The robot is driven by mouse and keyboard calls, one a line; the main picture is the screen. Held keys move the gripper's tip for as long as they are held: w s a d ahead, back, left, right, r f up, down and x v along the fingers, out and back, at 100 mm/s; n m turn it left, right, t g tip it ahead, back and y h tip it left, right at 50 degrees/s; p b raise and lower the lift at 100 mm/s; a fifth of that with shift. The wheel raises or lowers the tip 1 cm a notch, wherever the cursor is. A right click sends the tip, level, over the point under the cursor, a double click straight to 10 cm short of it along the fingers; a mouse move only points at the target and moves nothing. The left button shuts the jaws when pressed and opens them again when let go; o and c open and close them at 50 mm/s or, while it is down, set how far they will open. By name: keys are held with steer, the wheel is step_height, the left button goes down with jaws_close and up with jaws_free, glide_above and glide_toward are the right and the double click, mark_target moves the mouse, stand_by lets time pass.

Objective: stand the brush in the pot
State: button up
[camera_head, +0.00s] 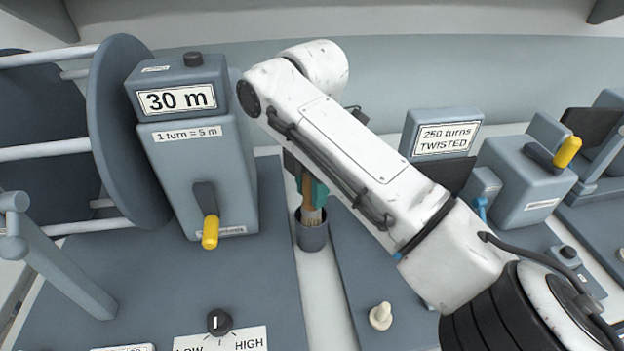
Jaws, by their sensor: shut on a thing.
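The pot (311,237) is a small dark grey cup standing between the two grey machine bases, near the picture's middle. The brush (308,191) has a brown wooden handle and pale bristles. It is roughly upright with its bristle end down at the pot's mouth. The bristle tips are hidden by the pot's rim, so I cannot tell how deep they are. My gripper (311,188), with teal fingers, is shut on the brush just above the pot. My white arm hides part of the gripper and the brush's top.
A grey machine with a 30 m sign (176,99) and a yellow-handled crank (210,231) stands close left of the pot. A pale knob (380,316) is to the front right. A counter marked 250 turns (442,137) and another yellow-handled machine (527,177) stand right.

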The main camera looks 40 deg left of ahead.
steer(key=shift+f, duration=0.15)
steer(key=o, duration=1.1)
step_height(320, 180, up, 11)
steer(key=shift+f+b, duration=0.1)
steer(key=shift+b, duration=0.25)
stand_by(0.6)
